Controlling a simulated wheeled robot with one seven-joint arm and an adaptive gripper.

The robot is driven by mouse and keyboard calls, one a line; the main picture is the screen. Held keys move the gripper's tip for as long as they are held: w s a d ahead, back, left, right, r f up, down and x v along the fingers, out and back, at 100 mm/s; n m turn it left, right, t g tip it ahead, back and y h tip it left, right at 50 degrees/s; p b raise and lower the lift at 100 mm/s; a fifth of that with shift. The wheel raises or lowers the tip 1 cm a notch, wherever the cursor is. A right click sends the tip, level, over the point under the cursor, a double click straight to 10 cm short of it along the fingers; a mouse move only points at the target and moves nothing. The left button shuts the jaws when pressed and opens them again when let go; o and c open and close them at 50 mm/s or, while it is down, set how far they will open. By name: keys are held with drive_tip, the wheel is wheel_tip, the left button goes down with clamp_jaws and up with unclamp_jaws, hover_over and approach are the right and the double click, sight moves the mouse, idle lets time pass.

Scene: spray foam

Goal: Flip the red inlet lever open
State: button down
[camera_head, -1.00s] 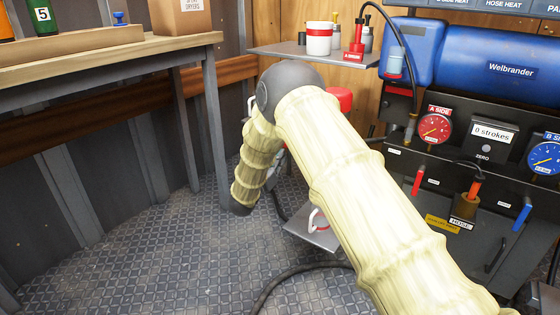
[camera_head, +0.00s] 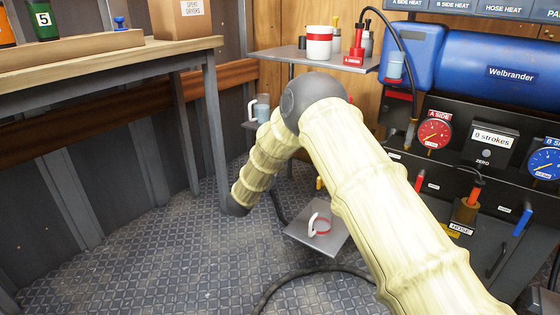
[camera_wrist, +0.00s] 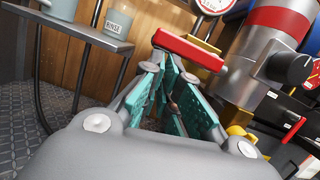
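A red lever bar (camera_wrist: 192,52) lies slanted just past my fingertips in the wrist view, above a yellow fitting. My gripper (camera_wrist: 172,85) shows teal finger pads with a gap between them, and nothing is seen held there. I cannot tell whether a fingertip touches the red bar. In the head view my arm hides the gripper and this bar. A separate small red handle (camera_head: 420,181) hangs on the dark panel below the A-side gauge (camera_head: 434,134).
A cylinder with a red band (camera_wrist: 285,18) and a black knob (camera_wrist: 290,68) stand close right of my gripper. A shelf with cups (camera_wrist: 75,32) is at left. A low plate (camera_head: 332,242) and a hose (camera_head: 300,275) are near the floor. Open floor lies at left.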

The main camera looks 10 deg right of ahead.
drive_tip(key=shift+w+a+r, duration=0.1)
drive_tip(key=shift+a+r, duration=0.05)
drive_tip(key=shift+r, duration=0.1)
drive_tip(key=s+a+f+p, duration=0.2)
drive_tip(key=s+a+f, duration=0.5)
drive_tip(key=s+d+f+n+g+y+p, duration=0.1)
drive_tip(key=s+d+f+n+y, duration=0.1)
drive_tip(key=s+f+n+y, duration=0.65)
drive_tip(key=s+d+f+n+g+y+p, duration=0.25)
drive_tip(key=s+f+n, duration=0.65)
drive_tip(key=f+n, duration=0.6)
drive_tip(key=s+d+f+n+g+y, duration=0.1)
drive_tip(key=s+d+n+g, duration=0.15)
drive_tip(key=s+n, duration=0.65)
drive_tip(key=s+d+f+n+g+y+p, duration=0.1)
drive_tip(key=s+d+n+g+y, duration=0.2)
drive_tip(key=s, duration=1.2)
drive_tip(key=s+d+f+n+g, duration=0.1)
drive_tip(key=s+n+g, duration=0.35)
drive_tip(key=s, duration=0.75)
drive_tip(key=s+r+n+g+p, duration=0.1)
drive_tip(key=s+r+n+p, duration=0.15)
drive_tip(key=s, duration=0.35)
wheel_tip(320, 180, up, 37)
drive_tip(key=p, duration=3.6)
drive_tip(key=shift+w, duration=0.3)
